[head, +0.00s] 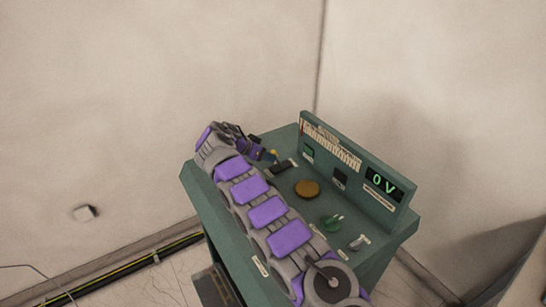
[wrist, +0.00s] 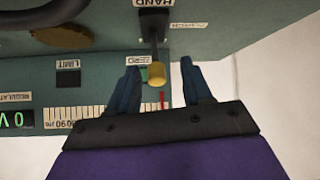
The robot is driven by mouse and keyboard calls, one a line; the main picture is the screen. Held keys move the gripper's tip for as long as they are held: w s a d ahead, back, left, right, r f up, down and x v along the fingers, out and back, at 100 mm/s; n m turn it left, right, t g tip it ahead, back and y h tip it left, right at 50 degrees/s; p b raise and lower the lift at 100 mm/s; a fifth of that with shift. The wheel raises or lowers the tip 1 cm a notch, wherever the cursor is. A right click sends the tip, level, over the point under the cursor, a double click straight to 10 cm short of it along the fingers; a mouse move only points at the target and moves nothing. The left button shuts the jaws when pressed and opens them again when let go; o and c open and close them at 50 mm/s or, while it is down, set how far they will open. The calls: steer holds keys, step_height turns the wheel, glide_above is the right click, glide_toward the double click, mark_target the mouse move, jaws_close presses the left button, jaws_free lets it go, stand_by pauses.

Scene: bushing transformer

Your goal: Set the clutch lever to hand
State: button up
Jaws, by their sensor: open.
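The clutch lever is a dark shaft with a yellow knob (wrist: 157,75). In the wrist view, its base is at the top beside an upside-down HAND label (wrist: 154,3). My gripper (wrist: 160,62) is open, with one blue-grey finger on each side of the knob and visible gaps to both. In the head view, the yellow knob (head: 274,152) shows at the tip of my gripper (head: 269,154), above a dark slot on the console's left part. The far end of the slot and the lever's exact tilt are hard to make out.
The green console (head: 345,222) carries a round brown knob (head: 307,188), a green handle (head: 332,222) and a small grey lever (head: 358,243). Its upright panel has a display (head: 383,184) reading 0 V. My arm lies across its left side. Walls stand behind.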

steer(key=p+v, duration=0.1)
steer(key=v, duration=0.9)
steer(key=shift+p, duration=0.3)
steer(key=shift+a+f, duration=0.15)
